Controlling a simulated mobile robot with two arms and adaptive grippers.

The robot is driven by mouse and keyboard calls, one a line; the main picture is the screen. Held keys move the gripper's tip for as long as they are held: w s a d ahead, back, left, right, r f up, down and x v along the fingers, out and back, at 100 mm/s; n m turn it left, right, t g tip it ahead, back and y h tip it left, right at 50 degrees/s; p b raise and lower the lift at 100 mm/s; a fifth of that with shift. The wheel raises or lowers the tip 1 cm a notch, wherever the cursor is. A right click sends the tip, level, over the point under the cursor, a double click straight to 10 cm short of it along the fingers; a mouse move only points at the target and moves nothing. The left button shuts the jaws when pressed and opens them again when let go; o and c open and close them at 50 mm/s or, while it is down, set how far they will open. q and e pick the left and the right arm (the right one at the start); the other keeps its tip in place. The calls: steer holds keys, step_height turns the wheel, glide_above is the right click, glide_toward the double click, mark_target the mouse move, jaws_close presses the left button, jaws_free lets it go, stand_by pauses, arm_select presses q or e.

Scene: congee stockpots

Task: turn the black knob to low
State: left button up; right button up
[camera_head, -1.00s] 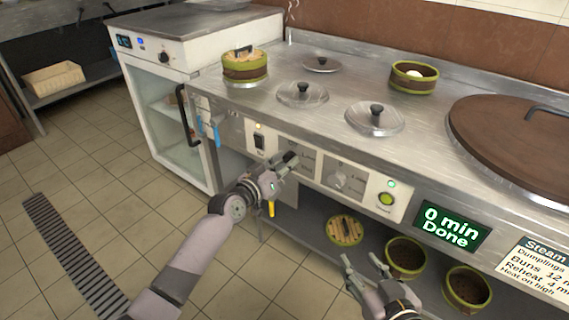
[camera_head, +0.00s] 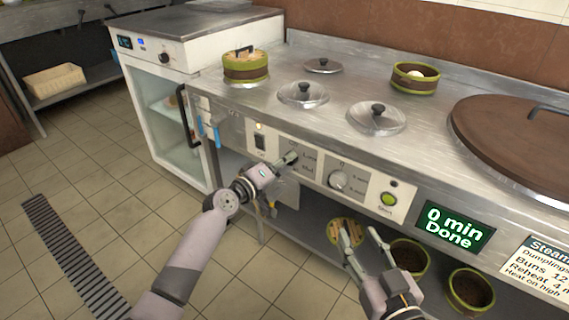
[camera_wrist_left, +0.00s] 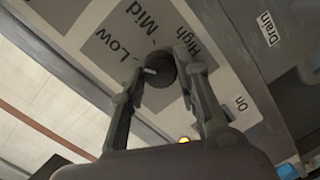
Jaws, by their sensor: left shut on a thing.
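The black knob (camera_wrist_left: 158,74) shows in the left wrist view on a panel marked Low, Mid and High (camera_wrist_left: 150,38). A small white mark is on the knob's left side in that view, roughly on the side of Low; I cannot tell the exact setting. My left gripper (camera_wrist_left: 162,80) is shut on the knob, one finger on each side. In the head view my left gripper (camera_head: 290,158) is at the front panel and mostly hides the knob. My right gripper (camera_head: 360,236) is open and empty, low in front of the stove.
A silver knob (camera_head: 339,181) and a green button (camera_head: 388,199) are to the right on the same panel. A switch (camera_head: 260,142) is to the left. Steamer baskets (camera_head: 408,258) stand on the shelf below. The floor (camera_head: 110,200) at left is clear.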

arm_select(q)
steer(key=shift+f, duration=0.1)
stand_by(0.4)
steer(key=o, duration=1.2)
steer(key=shift+c, duration=0.2)
steer(key=shift+a, duration=0.1)
steer(key=v, duration=1.2)
